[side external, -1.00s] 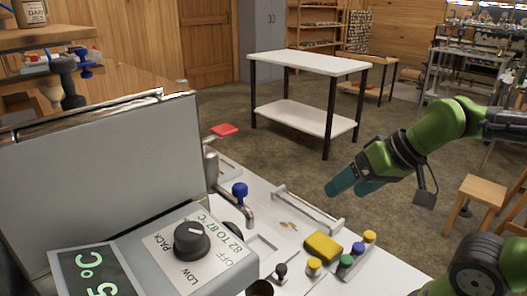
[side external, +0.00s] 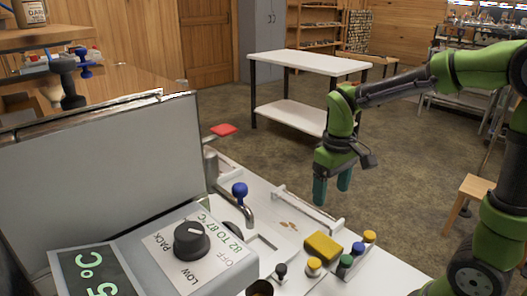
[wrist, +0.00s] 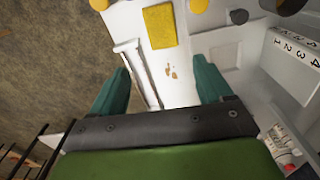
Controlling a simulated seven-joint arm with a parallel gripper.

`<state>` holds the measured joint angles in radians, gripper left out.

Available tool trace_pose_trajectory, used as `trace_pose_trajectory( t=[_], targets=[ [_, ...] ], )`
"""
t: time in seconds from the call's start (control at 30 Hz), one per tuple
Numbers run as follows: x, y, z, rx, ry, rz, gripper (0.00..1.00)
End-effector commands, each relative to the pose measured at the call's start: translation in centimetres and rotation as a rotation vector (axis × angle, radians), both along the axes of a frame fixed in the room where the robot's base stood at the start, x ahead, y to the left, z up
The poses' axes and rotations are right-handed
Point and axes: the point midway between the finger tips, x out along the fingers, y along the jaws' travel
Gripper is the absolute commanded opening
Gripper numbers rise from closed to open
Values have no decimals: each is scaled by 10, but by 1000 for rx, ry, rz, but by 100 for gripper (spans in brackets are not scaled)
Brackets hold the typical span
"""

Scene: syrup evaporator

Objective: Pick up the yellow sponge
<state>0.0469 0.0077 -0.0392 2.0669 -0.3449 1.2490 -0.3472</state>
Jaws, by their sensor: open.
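The yellow sponge (side external: 323,247) lies flat on the white work surface in the side external view. It also shows near the top middle of the wrist view (wrist: 159,26). My gripper (side external: 331,190) points down above the far edge of the work surface, apart from the sponge. In the wrist view its two green fingers (wrist: 163,85) are spread wide with nothing between them, and the sponge lies beyond the fingertips.
Bottles with blue (side external: 358,248), yellow and green caps stand close beside the sponge. A white raised rail (side external: 306,209) runs along the far edge. A tap with a blue knob (side external: 239,190) and a control box with a dial (side external: 191,242) stand to the left.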

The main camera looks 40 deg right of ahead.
Motion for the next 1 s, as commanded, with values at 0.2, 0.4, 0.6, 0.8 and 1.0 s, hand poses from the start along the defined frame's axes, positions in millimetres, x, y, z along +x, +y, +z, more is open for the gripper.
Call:
trace_pose_trajectory(
  t=[0.2,0.4,0.6,0.8,1.0],
  targets=[
    [-4,0,-23,-1,14,31,79],
    [-4,0,-68,0,13,29,79],
    [-3,1,-103,0,11,29,79],
    [-3,1,-116,-1,6,28,79],
    [-1,4,-144,0,11,28,79]
  ],
)
